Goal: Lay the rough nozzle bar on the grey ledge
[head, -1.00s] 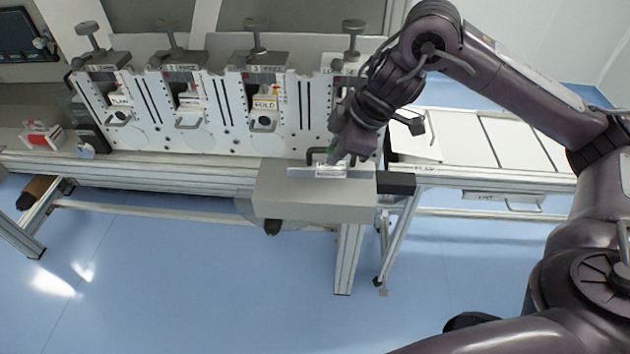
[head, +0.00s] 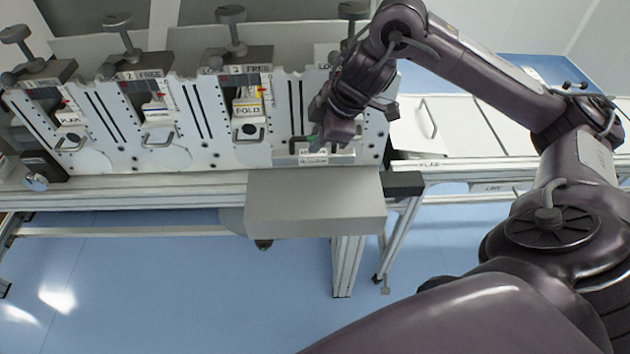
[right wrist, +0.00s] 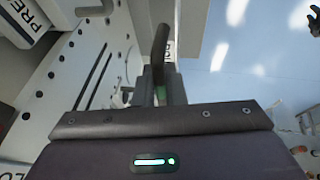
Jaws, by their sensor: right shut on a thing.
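The nozzle bar (head: 315,158) is a pale, flat bar with a small label too small to read. My right gripper (head: 322,140) is shut on it, and a dark handle (right wrist: 161,45) shows at the fingers in the right wrist view. The grey ledge (head: 315,205) is a plain box-like block at the front of the machine. The bar appears just behind and above its back edge, against the lower white panel; whether it touches anything, I cannot tell. My left gripper is not in view.
A white panel (head: 190,125) behind holds several stations with labelled cards and clamp knobs. The card at the third reads FOLD (head: 247,108). A white conveyor table (head: 465,125) stands to the right. The ledge top looks clear.

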